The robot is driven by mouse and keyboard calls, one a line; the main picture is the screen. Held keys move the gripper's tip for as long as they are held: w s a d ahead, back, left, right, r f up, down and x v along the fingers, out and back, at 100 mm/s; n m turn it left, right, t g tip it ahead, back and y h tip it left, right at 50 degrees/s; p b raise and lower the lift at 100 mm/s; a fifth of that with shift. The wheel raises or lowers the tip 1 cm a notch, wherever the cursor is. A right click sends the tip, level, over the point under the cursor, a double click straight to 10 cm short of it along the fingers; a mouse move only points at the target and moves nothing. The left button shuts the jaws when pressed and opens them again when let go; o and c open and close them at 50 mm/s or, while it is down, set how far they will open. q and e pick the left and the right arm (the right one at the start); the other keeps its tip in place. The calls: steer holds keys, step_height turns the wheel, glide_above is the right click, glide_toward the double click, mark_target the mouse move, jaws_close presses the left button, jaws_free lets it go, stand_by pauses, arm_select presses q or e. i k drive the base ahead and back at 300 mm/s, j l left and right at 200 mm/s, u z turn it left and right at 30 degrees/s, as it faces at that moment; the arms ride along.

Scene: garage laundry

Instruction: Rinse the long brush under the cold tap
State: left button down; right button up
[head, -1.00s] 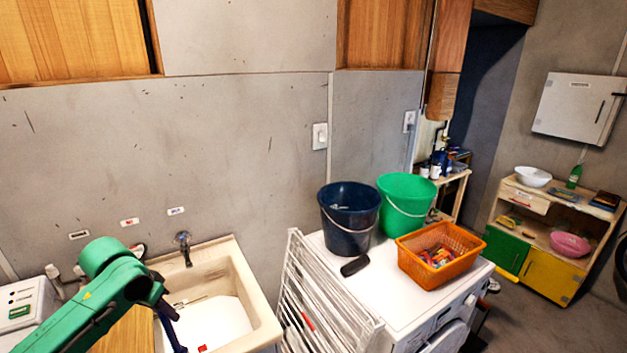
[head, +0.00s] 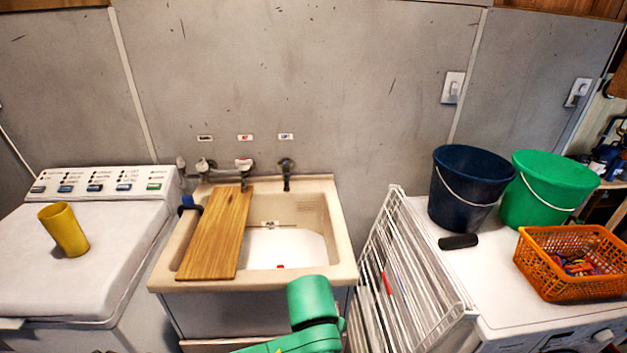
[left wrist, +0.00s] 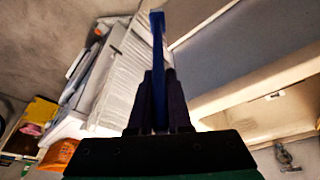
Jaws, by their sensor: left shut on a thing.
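My left gripper (left wrist: 159,85) is shut on the blue handle of the long brush (left wrist: 158,40) in the left wrist view. The handle sticks out beyond the dark fingers; I cannot make out its bristles. In the head view only a green part of my left arm shows at the bottom centre, in front of the sink; gripper and brush are out of sight there. The sink (head: 338,235) has a tap (head: 286,172) below a blue-marked label (head: 286,136), apparently the cold one. I cannot tell whether water runs. My right gripper is not in view.
A wooden board (head: 215,235) covers the sink's left part; its right part is open. More taps (head: 243,165) sit behind the board. A white drying rack (head: 405,275) stands right of the sink. A yellow cup (head: 64,230) stands on the left washer (head: 45,285).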

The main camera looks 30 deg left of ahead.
mark_target(285, 163)
steer(key=i+l+u, duration=0.1)
steer(key=u, duration=0.35)
steer(key=l+u, duration=0.2)
steer(key=u, duration=0.25)
steer(key=i+l+u, duration=0.1)
steer(key=u, duration=0.35)
steer(key=l+u, duration=0.3)
steer(key=u, duration=0.15)
